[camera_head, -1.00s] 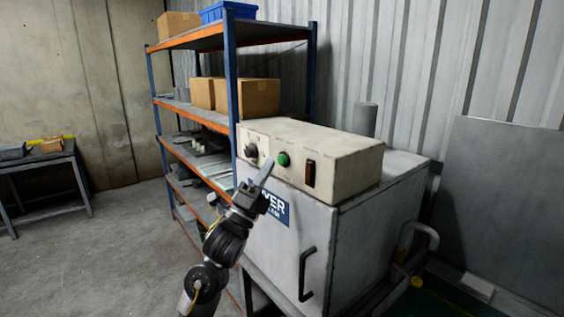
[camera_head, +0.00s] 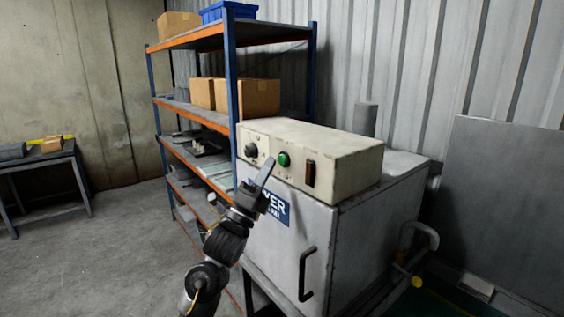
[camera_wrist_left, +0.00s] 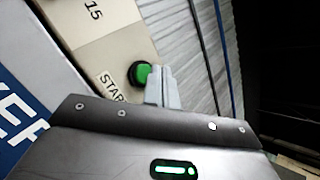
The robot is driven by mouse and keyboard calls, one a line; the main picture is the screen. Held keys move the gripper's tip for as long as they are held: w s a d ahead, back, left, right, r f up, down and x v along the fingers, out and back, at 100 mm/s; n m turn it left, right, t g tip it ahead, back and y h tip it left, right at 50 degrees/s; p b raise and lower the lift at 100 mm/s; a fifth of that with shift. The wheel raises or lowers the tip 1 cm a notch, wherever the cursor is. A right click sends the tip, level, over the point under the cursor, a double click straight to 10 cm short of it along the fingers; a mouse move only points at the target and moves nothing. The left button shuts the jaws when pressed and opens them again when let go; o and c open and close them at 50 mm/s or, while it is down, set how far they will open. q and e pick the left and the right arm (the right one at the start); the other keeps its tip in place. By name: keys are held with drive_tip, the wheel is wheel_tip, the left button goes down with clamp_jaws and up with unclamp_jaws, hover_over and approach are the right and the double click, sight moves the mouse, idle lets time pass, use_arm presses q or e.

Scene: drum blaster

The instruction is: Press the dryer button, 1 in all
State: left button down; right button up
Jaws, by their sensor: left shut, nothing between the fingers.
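The dryer (camera_head: 290,245) is a grey box with a beige control panel (camera_head: 340,172) on top. The panel's front has a green button (camera_head: 284,159), a dark knob (camera_head: 251,150) and a dark rocker switch (camera_head: 310,173). My left gripper (camera_head: 268,165) is shut and empty, its fingertips just below and left of the green button in the head view. In the left wrist view the green button (camera_wrist_left: 141,73) sits above the word START, right beside the shut fingertips (camera_wrist_left: 158,72). I cannot tell whether they touch it. My right gripper is not in view.
A blue-and-orange shelf rack (camera_head: 230,70) with cardboard boxes (camera_head: 252,97) stands behind and left of the dryer. The dryer door has a dark handle (camera_head: 305,275). A small table (camera_head: 40,163) stands far left. The floor between is clear.

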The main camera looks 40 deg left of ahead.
use_arm(q)
drive_tip(key=shift+w, duration=0.15)
drive_tip(key=shift+w+d, duration=0.1)
drive_tip(key=shift+w, duration=0.2)
